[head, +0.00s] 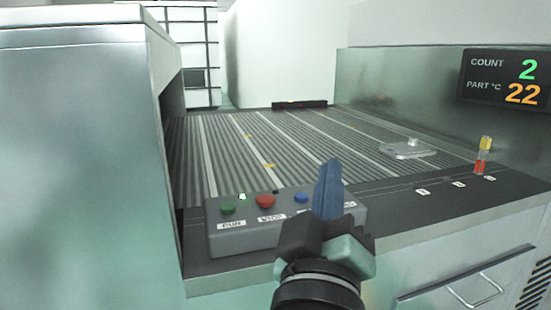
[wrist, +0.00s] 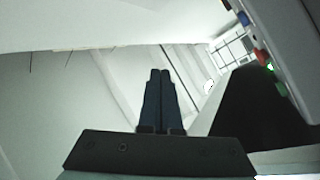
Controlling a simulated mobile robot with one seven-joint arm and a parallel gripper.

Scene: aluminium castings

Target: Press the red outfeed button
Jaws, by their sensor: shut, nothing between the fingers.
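A grey button box (head: 290,238) sits at the near edge of the conveyor. It carries a green button (head: 227,208), a red button (head: 265,201) and a blue button (head: 301,197), with white labels below that are hard to read. My gripper (head: 330,165) is shut and empty, its fingers pointing up in front of the box's right part, which it hides. It appears right of the red button and apart from it. In the wrist view, the shut fingers (wrist: 160,75) are central and the box (wrist: 285,45) is at the right edge, with its red button (wrist: 260,58) partly seen.
A ribbed conveyor (head: 225,150) lies behind the box, with a flat metal casting (head: 405,149) at its right. A yellow and red post (head: 483,156) stands by several small labels. A display (head: 505,80) reads count 2 and part 22. A tall housing (head: 85,170) blocks the left.

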